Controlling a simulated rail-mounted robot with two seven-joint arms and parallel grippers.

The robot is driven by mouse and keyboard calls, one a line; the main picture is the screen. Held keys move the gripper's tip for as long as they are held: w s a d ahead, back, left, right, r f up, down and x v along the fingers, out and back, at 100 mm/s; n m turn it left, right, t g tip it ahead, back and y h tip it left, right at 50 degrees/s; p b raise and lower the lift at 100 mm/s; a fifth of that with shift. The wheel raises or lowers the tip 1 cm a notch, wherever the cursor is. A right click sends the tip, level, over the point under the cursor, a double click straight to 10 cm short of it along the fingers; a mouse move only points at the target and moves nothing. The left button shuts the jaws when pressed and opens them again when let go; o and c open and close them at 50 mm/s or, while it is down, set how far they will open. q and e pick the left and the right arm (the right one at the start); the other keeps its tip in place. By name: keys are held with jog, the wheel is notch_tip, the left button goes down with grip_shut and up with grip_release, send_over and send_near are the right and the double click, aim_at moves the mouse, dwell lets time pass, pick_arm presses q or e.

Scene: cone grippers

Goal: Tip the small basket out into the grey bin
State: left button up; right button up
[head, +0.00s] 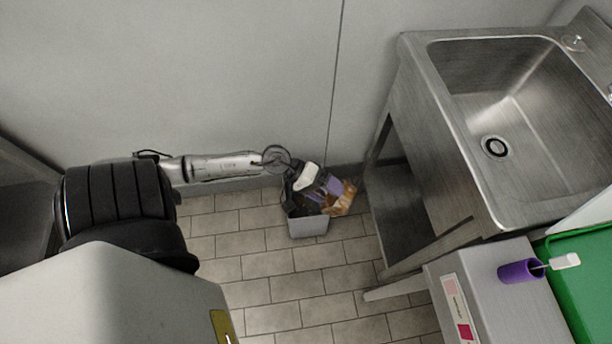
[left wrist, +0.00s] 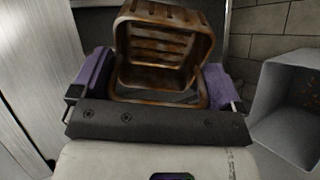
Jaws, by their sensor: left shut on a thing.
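My left gripper (head: 318,188) reaches down from the left in the head view, its purple fingers closed on a small brown slatted basket (head: 345,200). In the left wrist view the basket (left wrist: 165,45) sits between the purple fingers of the gripper (left wrist: 158,85), and its open inside looks empty. The basket is tilted. The grey bin (head: 309,227) stands on the tiled floor just below the gripper, which partly covers its top. In the left wrist view the bin (left wrist: 285,120) is at the right, with small coloured specks inside. My right gripper is out of view.
A steel sink (head: 505,120) on a stand with a lower shelf is to the right of the bin. A grey wall is behind. Tiled floor (head: 290,295) in front is clear.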

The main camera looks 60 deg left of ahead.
pick_arm(q)
jog(key=s+a+f+n+t+y+b, duration=0.1)
jog(key=s+a+f+n+y+b, duration=0.2)
jog(key=a+f, duration=1)
pick_arm(e)
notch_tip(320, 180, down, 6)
jog(key=b, duration=0.1)
pick_arm(q)
jog(key=w+a+r+n+g+y+p, duration=0.1)
jog(key=w+r+n+g+y+p, duration=0.1)
jog(key=w+r+g+y+p, duration=0.4)
jog(key=shift+w+a+n+g+p, duration=0.25)
jog(key=shift+w+n+g+p, duration=0.15)
jog(key=shift+w+g+p, duration=1.1)
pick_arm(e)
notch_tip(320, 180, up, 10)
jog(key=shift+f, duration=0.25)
pick_arm(q)
jog(key=shift+s, duration=0.2)
